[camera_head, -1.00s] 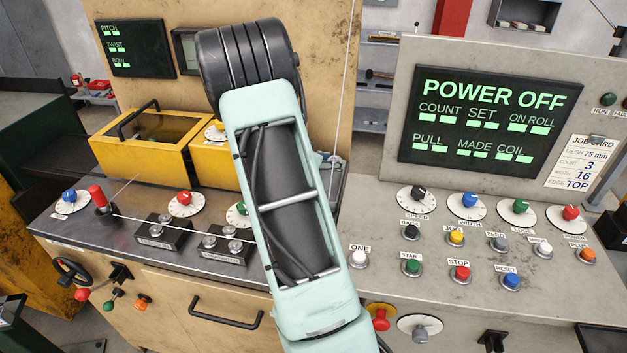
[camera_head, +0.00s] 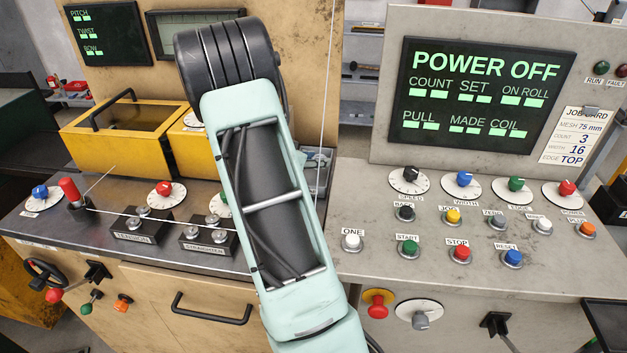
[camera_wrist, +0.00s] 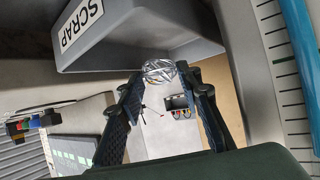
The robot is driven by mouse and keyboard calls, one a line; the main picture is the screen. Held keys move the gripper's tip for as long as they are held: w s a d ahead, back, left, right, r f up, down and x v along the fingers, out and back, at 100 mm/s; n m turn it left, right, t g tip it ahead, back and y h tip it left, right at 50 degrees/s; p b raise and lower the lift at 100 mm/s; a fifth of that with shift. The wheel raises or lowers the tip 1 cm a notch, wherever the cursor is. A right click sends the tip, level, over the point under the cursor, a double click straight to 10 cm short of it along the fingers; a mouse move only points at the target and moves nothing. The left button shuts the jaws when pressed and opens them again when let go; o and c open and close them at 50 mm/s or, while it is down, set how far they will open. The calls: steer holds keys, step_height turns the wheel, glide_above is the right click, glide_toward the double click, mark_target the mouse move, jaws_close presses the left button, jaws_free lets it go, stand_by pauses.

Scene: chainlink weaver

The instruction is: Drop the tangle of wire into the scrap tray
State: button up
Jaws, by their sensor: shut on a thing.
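The tangle of wire (camera_wrist: 159,68) is a small silvery bundle in the wrist view. My gripper (camera_wrist: 161,79) is shut on it, with the tangle held between its two dark fingertips. The scrap tray (camera_wrist: 135,38) is a grey box with a white SCRAP label, at the upper left of the wrist view. Its wall is close beside the tangle; I cannot tell whether the tangle is over its opening. In the head view my arm hides the gripper, and neither tangle nor tray can be made out.
The grey control console (camera_head: 420,260) with knobs and buttons stands at the right, below a screen (camera_head: 480,93) reading POWER OFF. A yellow box (camera_head: 120,140) and the wire-feed bench are at the left. A thin wire (camera_head: 326,90) runs upright just right of my arm.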

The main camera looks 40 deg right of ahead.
steer(key=o, duration=1.1)
steer(key=v, duration=1.2)
steer(key=shift+w+a, duration=0.1)
